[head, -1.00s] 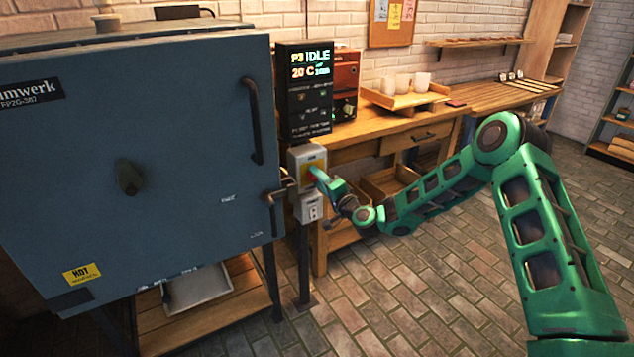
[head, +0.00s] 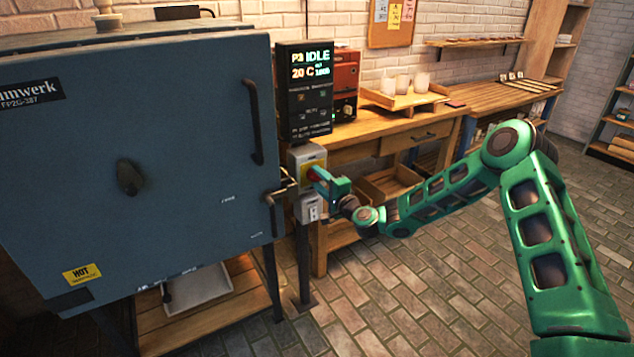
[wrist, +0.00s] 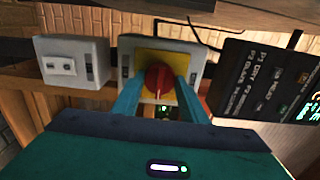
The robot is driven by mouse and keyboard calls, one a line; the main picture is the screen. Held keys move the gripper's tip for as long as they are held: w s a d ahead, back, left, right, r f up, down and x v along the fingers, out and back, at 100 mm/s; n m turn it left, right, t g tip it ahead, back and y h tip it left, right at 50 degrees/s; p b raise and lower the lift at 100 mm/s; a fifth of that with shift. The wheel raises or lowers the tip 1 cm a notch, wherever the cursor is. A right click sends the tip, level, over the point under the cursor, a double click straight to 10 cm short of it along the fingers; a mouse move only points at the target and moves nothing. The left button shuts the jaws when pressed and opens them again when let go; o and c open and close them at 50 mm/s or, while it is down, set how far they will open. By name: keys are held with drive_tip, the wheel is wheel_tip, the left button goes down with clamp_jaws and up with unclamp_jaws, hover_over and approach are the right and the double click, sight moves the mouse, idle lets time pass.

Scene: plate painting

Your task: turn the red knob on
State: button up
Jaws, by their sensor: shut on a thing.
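The red knob (wrist: 158,80) sits on a yellow plate (wrist: 158,58) on a grey switch box (wrist: 197,60) in the wrist view. In the head view the knob (head: 314,173) shows partly beside my gripper, on the box below the dark display. My gripper (wrist: 158,88) is shut on the red knob, with one teal finger on each side of it. In the head view my gripper (head: 318,176) reaches the box from the right. A small green light (wrist: 163,112) shows near the knob, between the fingers.
The large blue kiln (head: 190,140) stands just left of the box, its handle close to it. The display (head: 304,90) above reads IDLE and 20 C. A wooden bench (head: 400,128) with a tray of cups stands behind. The floor at right is clear.

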drive_tip(key=shift+w+d+f, duration=0.1)
drive_tip(key=shift+d+f, duration=0.15)
drive_tip(key=o, duration=1)
drive_tip(key=shift+o, duration=0.2)
drive_tip(key=shift+a+r, duration=0.1)
drive_tip(key=v, duration=1)
drive_tip(key=shift+s+d, duration=0.25)
drive_tip(key=shift+s, duration=0.05)
